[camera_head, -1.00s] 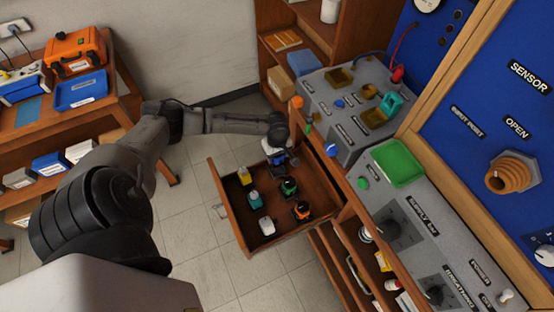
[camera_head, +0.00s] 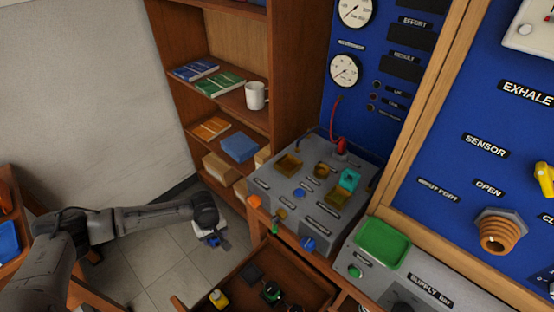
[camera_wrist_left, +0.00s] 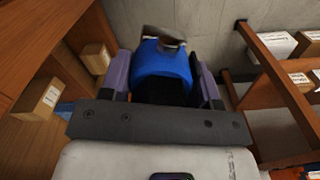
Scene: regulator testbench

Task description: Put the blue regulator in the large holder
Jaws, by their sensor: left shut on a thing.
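My left gripper (camera_head: 217,238) is shut on the blue regulator (camera_wrist_left: 165,70), which fills the space between its fingers in the left wrist view; a metallic part shows at its far end. In the head view the gripper hangs over the floor, left of the grey bench unit, and only a bit of blue shows at it. The bench unit (camera_head: 268,195) has brownish-yellow holders on top: one at the back left (camera_head: 288,165), a small one (camera_head: 321,171) and one at the right (camera_head: 336,198). A teal regulator (camera_head: 349,179) sits beside the right one. I cannot tell which is the large holder.
An open drawer (camera_head: 244,296) with several regulators is below the bench. A shelf (camera_head: 240,105) with books, a mug (camera_head: 256,95) and boxes stands behind. A green tray (camera_head: 382,243) lies on the right-hand panel. A red hose rises behind the bench unit.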

